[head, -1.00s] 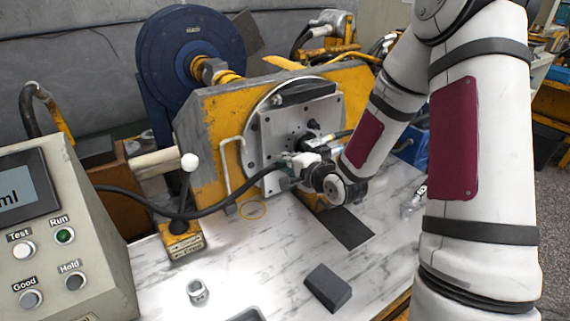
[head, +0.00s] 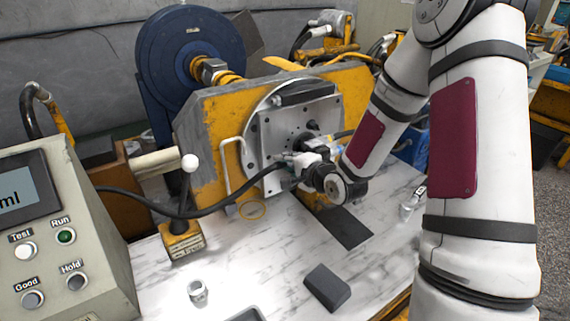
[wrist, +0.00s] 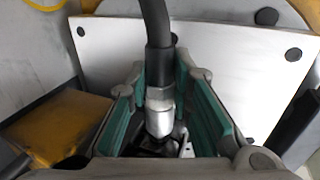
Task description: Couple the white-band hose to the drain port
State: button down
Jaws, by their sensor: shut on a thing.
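My gripper (head: 303,161) is in front of the metal plate (head: 270,140) on the yellow motor stand. In the wrist view my gripper (wrist: 160,75) has its green-padded fingers on either side of a black hose (wrist: 155,25) with a pale metal end fitting (wrist: 159,112), and it is shut on this hose. The hose (head: 225,207) also shows in the head view, running from the left to my gripper. I cannot make out a white band for certain. The drain port is not clearly visible; my gripper and the fitting hide part of the plate.
A dark block (head: 327,288) and a small metal fitting (head: 198,291) lie on the marble-topped table (head: 255,270).

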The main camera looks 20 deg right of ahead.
jog(key=shift+w+d, duration=0.1)
jog(key=shift+d, duration=0.4)
jog(key=c, duration=1.4)
grip_release()
jog(key=shift+o, duration=0.2)
jog(key=p+v, duration=0.5)
jog(key=v, duration=0.2)
jog(key=shift+d+r, duration=0.1)
jog(key=shift+r, duration=0.05)
